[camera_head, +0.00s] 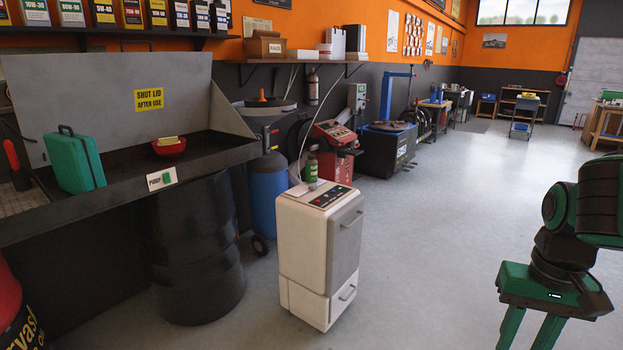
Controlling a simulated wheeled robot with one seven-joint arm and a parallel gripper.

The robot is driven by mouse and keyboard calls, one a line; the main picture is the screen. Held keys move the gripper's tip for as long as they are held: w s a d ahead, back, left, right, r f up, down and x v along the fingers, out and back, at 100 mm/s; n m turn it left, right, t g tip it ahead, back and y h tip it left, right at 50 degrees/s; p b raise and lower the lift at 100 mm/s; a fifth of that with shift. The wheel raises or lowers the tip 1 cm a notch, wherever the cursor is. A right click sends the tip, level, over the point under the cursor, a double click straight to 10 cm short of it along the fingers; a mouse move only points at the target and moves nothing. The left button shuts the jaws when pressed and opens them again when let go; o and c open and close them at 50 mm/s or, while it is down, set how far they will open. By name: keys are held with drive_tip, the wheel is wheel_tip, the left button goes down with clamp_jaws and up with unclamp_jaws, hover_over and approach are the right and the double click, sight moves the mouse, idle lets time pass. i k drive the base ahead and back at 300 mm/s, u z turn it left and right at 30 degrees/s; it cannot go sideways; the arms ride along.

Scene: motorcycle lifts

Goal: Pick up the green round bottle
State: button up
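A small green round bottle (311,172) stands upright on top of a white cabinet (305,248), at its back left corner. It is small in the picture and its fine details are hard to make out. My gripper (529,336) is at the lower right, well to the right of the cabinet and nearer to me. Its two green fingers point down with a gap between them, and nothing shows between them. The fingertips are cut off by the bottom edge.
At left, a parts washer sink (120,165) holds a green case (75,160) and a red bowl (169,146). A black drum (197,255) stands below it. A blue tank (268,195) and red machine (335,150) stand behind the cabinet. The floor (430,220) at right is clear.

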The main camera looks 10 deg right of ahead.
sight(310, 162)
drive_tip(key=u, duration=0.55)
drive_tip(key=i, duration=2.1)
drive_tip(key=z, duration=0.95)
drive_tip(key=i, duration=0.7)
drive_tip(key=z, duration=0.5)
